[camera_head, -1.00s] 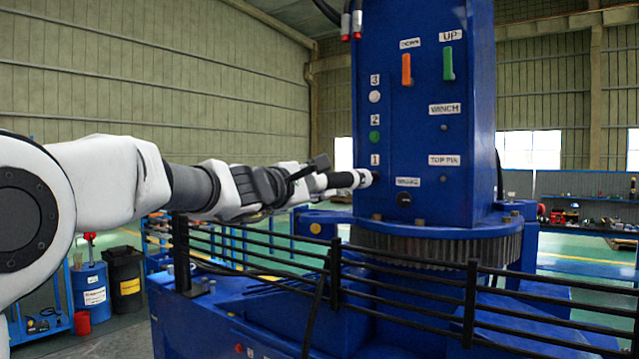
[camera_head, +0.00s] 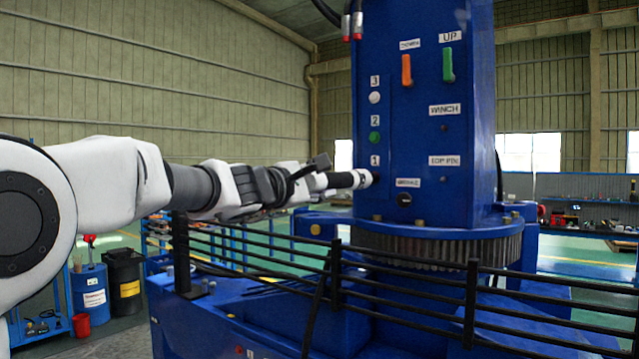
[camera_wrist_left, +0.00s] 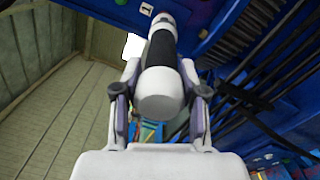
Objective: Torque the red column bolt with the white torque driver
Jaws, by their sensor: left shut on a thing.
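My left gripper (camera_head: 311,179) is shut on the white torque driver (camera_head: 361,178), which has a black grip band. The driver also shows between the fingers in the left wrist view (camera_wrist_left: 163,75). It points right, with its tip at the blue column (camera_head: 425,125) beside the label 1. The red bolt is mostly hidden behind the tip; I cannot tell whether the tip is seated on it. A green bolt (camera_head: 375,137) at label 2 and a white bolt (camera_head: 375,97) at label 3 sit above it. My right gripper is not in view.
An orange lever (camera_head: 407,69) and a green lever (camera_head: 448,64) stand on the column's upper face. Black railings (camera_head: 400,290) run in front of the column, below my left arm. A toothed ring (camera_head: 435,246) circles the column's base.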

